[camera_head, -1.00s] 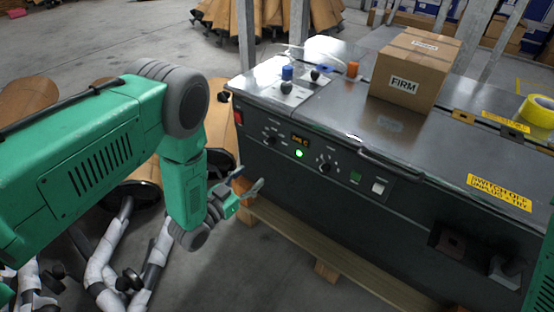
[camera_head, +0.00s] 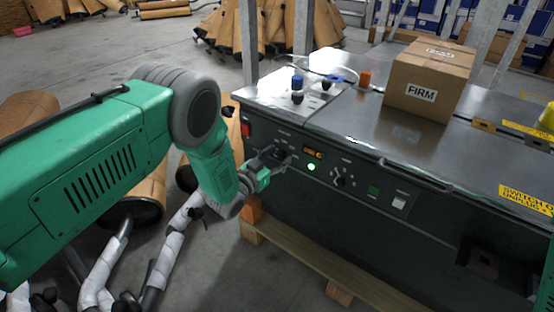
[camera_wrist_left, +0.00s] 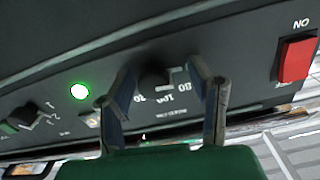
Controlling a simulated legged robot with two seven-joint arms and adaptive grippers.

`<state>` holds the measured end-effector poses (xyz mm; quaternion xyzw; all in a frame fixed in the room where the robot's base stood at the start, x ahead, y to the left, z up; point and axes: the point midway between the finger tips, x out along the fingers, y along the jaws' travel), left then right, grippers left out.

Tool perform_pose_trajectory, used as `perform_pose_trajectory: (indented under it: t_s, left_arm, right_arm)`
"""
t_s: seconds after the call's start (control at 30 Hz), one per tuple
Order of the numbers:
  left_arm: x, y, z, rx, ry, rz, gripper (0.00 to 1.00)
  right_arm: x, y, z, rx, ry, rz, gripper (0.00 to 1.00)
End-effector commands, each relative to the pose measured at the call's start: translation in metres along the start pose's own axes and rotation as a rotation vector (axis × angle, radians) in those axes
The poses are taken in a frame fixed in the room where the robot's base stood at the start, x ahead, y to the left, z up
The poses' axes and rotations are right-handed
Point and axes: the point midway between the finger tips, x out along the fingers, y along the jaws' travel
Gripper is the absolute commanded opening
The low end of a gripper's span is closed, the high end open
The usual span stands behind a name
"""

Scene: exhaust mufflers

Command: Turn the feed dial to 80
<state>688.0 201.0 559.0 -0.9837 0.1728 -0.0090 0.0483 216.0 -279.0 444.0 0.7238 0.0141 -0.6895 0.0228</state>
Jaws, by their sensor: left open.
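My left gripper (camera_head: 272,160) is at the left end of the dark machine's front panel. In the left wrist view the gripper (camera_wrist_left: 160,80) is open, with one finger on each side of a black dial (camera_wrist_left: 155,77). The numbers 80 and 100 show beside this dial, upside down. In the head view the fingers mostly cover it. I cannot tell whether the fingers touch it. A second black dial (camera_head: 340,180) sits further right on the panel, and it also shows at the left in the wrist view (camera_wrist_left: 25,115). The dial names are too small to read. My right gripper is not in view.
Between the dials are a small display (camera_head: 313,153) and a lit green lamp (camera_head: 311,167). A red switch (camera_head: 246,129) is at the panel's left end. A carton marked FIRM (camera_head: 430,82) stands on top. A handle bar (camera_head: 415,172) juts out along the front edge.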

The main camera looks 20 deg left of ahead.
Motion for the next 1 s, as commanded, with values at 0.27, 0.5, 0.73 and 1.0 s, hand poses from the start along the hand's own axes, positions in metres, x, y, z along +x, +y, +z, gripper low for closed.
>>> perform_pose_trajectory:
  t_s: [0.27,0.5,0.73,1.0]
  left_arm:
    - [0.0006,0.0013,-0.0009,0.001,0.0,0.001,0.27]
    - [-0.0002,0.0019,0.0004,-0.001,0.0,0.004,0.0]
    - [-0.0012,0.0017,0.0015,0.038,-0.004,0.002,0.0]
    - [-0.0021,0.0027,0.003,0.201,-0.008,0.005,0.0]
  right_arm:
    - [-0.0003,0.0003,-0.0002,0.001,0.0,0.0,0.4]
    - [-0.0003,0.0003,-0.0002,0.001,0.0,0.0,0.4]
    - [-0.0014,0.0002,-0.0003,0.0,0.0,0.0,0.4]
    - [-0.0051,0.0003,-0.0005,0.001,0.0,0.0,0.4]
